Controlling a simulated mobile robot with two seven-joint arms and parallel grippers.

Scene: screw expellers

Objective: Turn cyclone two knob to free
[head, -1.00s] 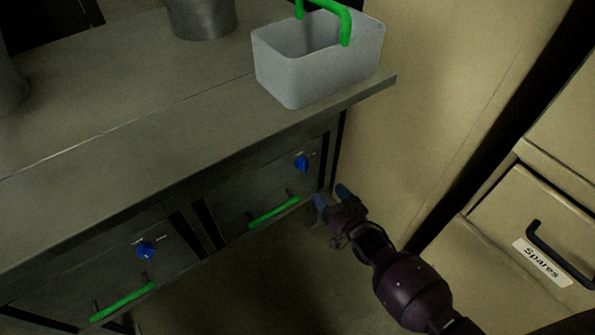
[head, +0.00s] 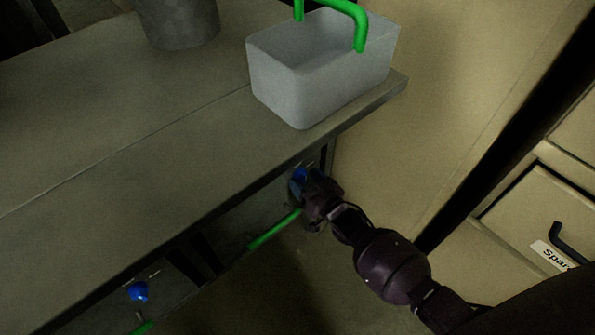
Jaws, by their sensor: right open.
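Two blue knobs are on the dark front panels under the bench. One knob (head: 301,174) is on the right panel; the other knob (head: 138,291) is on the left panel. I see no label that tells which is cyclone two. My right gripper (head: 305,182) is at the right knob, its fingers open around or just in front of it. The gripper partly hides that knob, so contact cannot be told. My left gripper is not in view.
A grey bin (head: 322,78) with a green handle stands on the bench top (head: 130,160) near its right corner. A green bar handle (head: 273,230) is below the right knob. A beige cabinet with a "Spares" drawer (head: 540,215) stands at the right.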

